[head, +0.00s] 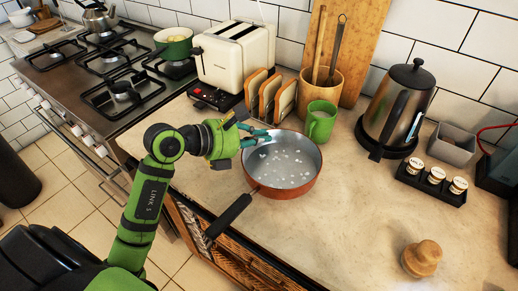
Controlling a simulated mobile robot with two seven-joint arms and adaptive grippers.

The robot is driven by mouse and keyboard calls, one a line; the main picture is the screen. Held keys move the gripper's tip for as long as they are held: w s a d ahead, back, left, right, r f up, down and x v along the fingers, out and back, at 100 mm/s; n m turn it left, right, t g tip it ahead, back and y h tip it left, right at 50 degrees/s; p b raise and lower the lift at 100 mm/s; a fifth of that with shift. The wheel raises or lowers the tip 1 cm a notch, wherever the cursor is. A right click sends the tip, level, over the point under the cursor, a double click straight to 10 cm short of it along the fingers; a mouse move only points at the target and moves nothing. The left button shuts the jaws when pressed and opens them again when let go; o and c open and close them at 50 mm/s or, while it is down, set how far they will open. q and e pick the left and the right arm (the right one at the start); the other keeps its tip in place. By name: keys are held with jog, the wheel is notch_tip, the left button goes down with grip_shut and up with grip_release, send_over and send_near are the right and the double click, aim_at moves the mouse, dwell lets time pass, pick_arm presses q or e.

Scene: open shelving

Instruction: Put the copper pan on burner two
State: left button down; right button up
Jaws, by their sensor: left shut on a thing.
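The copper pan (304,182) rests on the counter, with a grey inside dotted with pale flecks and a black handle pointing to the lower left. My left gripper (256,136) comes in from the left and is shut on the pan's rim at its far left side. The fingertips are small, and the exact grip is hard to see. The stove (70,75) stands at the left with several black burner grates; I see no burner numbers. A green pot (174,46) sits on the back right burner and a kettle (97,18) at the far back. My right gripper is not in view.
A toaster (235,55), a rack of toast (272,97) and a green mug (321,122) stand close behind the pan. An electric kettle (398,108), a spice-jar tray (432,182) and a wooden knob-like object (422,258) are at right. The front grates look empty.

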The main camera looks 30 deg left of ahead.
aim_at(259, 147)
pick_arm(q)
jog(key=shift+f, duration=1.95)
jog(key=shift+f, duration=0.2)
jog(key=c, duration=1.4)
grip_release()
jog(key=shift+r, duration=0.1)
